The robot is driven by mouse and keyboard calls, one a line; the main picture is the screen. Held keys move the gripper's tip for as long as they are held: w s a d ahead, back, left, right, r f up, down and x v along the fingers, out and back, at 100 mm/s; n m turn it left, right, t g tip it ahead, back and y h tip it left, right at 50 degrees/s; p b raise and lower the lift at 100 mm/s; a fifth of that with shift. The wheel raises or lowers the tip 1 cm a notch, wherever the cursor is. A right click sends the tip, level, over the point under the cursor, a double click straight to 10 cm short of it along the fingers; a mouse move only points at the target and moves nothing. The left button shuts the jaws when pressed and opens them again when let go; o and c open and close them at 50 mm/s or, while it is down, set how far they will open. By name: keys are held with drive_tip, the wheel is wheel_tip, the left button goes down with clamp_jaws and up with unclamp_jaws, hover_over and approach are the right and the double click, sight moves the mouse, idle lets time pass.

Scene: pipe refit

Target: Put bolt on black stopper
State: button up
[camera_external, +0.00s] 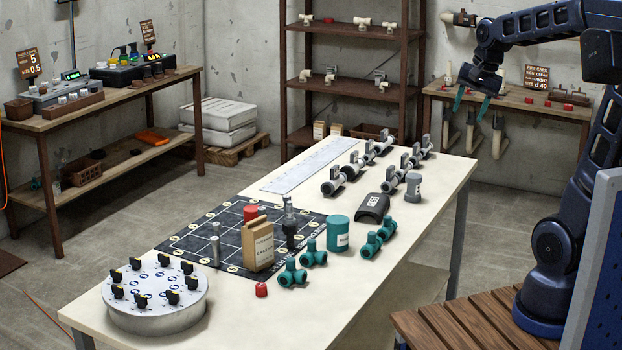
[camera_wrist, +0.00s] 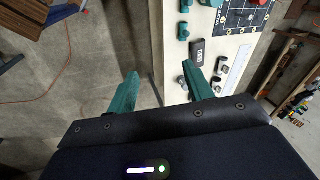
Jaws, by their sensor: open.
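My gripper (camera_external: 471,103) is open and empty, held high beyond the table's far right end; its green fingers also show spread in the wrist view (camera_wrist: 161,72). Slim silver pieces that look like bolts (camera_external: 216,250) stand upright on the dark gridded mat (camera_external: 190,232), left of a tan box. A dark, stopper-like piece (camera_external: 291,236) stands on the mat right of the box, with a silver-topped piece (camera_external: 288,206) close by it. I cannot tell if those two touch. My gripper is far from all of these.
The white table (camera_external: 340,300) also holds a round dial plate (camera_external: 155,298), a tan box (camera_external: 257,244), a teal canister (camera_external: 338,233), teal pipe fittings (camera_external: 292,273), a black labelled block (camera_external: 372,207), a grey cylinder (camera_external: 413,187) and several grey valves (camera_external: 333,182). The front right tabletop is clear.

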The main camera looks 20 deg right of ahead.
drive_tip(key=s+d+f+n+t+h, duration=0.1)
drive_tip(key=s+d+n, duration=0.2)
drive_tip(key=s, duration=0.4)
drive_tip(key=s+d+f+n+h, duration=0.1)
drive_tip(key=s+d+f+n, duration=0.1)
drive_tip(key=s, duration=0.5)
drive_tip(key=shift+s+d+n+t, duration=0.4)
drive_tip(key=shift+d+n, duration=0.15)
drive_tip(key=shift+n, duration=0.35)
